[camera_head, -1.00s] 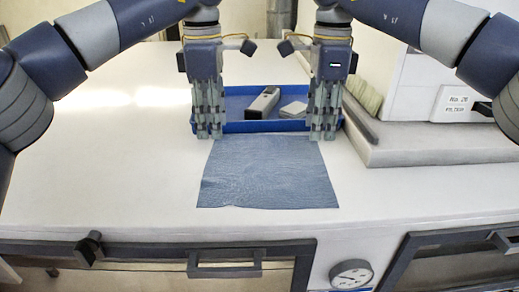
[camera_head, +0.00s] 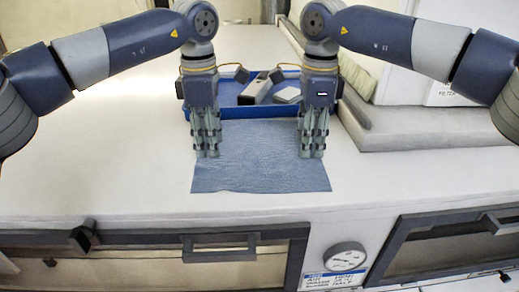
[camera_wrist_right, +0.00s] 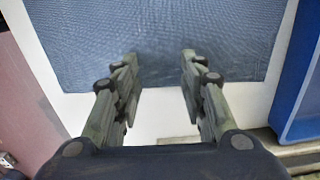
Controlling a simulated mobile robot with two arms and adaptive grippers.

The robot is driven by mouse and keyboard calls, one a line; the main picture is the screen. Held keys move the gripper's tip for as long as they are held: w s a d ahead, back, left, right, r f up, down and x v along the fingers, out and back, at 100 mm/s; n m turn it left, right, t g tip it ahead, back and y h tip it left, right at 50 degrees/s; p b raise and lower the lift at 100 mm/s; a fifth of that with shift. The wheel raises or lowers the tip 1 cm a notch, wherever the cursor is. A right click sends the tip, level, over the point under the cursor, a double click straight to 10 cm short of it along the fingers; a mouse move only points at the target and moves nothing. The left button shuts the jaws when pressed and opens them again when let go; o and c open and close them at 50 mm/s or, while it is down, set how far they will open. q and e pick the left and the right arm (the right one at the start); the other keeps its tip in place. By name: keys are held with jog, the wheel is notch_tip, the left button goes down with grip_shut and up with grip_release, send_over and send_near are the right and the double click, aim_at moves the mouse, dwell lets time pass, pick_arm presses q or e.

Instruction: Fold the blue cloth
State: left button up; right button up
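The blue cloth (camera_head: 262,165) lies flat and spread out on the white worktop, in front of the blue tray. My left gripper (camera_head: 207,155) points down at the cloth's left side, about midway between its far and near edges. My right gripper (camera_head: 312,155) points down at its right side in the same way. In the right wrist view, the right gripper's fingers (camera_wrist_right: 159,60) are apart with their tips over the cloth (camera_wrist_right: 155,30), near its edge. The left gripper's fingers also look apart. Whether the tips touch the cloth cannot be told.
The blue tray (camera_head: 245,112) behind the cloth holds a grey block-shaped item (camera_head: 254,90) and a pale flat piece (camera_head: 288,94). A raised grey ledge (camera_head: 420,132) stands at right. The white worktop (camera_head: 110,165) is clear at left. A gauge (camera_head: 345,257) sits on the front panel.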

pick_arm(q)
jog(key=shift+f, duration=0.15)
pick_arm(e)
jog(key=shift+f, duration=0.2)
pick_arm(q)
jog(key=c, duration=0.7)
pick_arm(e)
jog(key=c, duration=0.7)
pick_arm(q)
jog(key=shift+f, duration=0.15)
grip_shut()
pick_arm(e)
jog(key=shift+f, duration=0.1)
grip_shut()
